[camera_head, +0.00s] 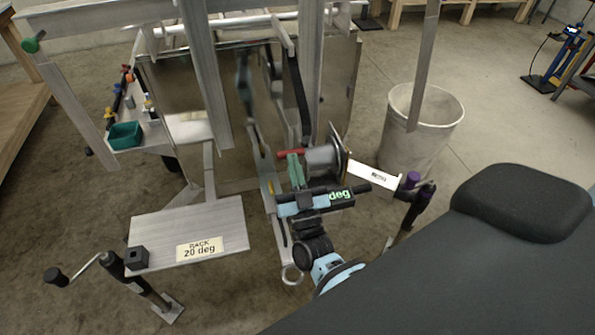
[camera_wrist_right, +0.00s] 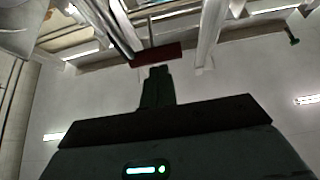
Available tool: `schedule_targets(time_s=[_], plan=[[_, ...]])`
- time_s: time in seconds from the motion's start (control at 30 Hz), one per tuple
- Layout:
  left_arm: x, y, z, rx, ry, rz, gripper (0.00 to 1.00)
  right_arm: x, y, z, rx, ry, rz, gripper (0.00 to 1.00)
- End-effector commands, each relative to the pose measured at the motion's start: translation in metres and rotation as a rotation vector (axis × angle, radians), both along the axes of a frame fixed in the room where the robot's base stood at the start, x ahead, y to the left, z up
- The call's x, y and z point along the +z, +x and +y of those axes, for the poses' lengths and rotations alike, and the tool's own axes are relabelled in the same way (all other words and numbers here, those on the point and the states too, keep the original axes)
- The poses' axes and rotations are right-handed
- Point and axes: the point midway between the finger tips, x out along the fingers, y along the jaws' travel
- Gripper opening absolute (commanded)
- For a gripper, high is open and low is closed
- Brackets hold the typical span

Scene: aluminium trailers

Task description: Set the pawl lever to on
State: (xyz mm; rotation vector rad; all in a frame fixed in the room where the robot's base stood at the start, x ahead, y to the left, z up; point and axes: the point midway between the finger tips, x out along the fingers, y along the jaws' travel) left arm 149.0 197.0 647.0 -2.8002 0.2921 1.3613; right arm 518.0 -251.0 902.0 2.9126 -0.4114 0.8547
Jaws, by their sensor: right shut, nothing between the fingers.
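A small red lever (camera_head: 290,153), which looks like the pawl lever, sticks out to the left of the grey winch drum (camera_head: 322,160) on the trailer's tongue. In the right wrist view the red lever (camera_wrist_right: 160,54) lies just beyond the fingertips. My right gripper (camera_head: 295,158) has its green fingers shut and empty, with the tips at or just below the red lever. Its fingers also show in the right wrist view (camera_wrist_right: 158,72). I cannot tell whether they touch the lever. My left gripper is not in view.
A grey bin (camera_head: 425,110) stands right of the winch. A metal plate labelled "BACK 20 deg" (camera_head: 165,235) and a crank handle (camera_head: 80,268) are at the lower left. A white label (camera_head: 373,177) is close to the right of my gripper. Trailer frame posts (camera_head: 207,75) rise behind.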

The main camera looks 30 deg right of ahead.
Motion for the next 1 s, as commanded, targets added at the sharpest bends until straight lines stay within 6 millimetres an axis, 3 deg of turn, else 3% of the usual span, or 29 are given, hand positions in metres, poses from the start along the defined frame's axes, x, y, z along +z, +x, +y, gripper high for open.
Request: schedule_targets(time_s=[0.4,1.0], plan=[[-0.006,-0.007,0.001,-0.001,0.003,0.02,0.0,0.003,0.023,-0.006,0.0,-0.001,0.001,0.0],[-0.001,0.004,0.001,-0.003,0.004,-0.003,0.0,0.005,0.028,-0.007,0.001,-0.001,0.0,0.0]])
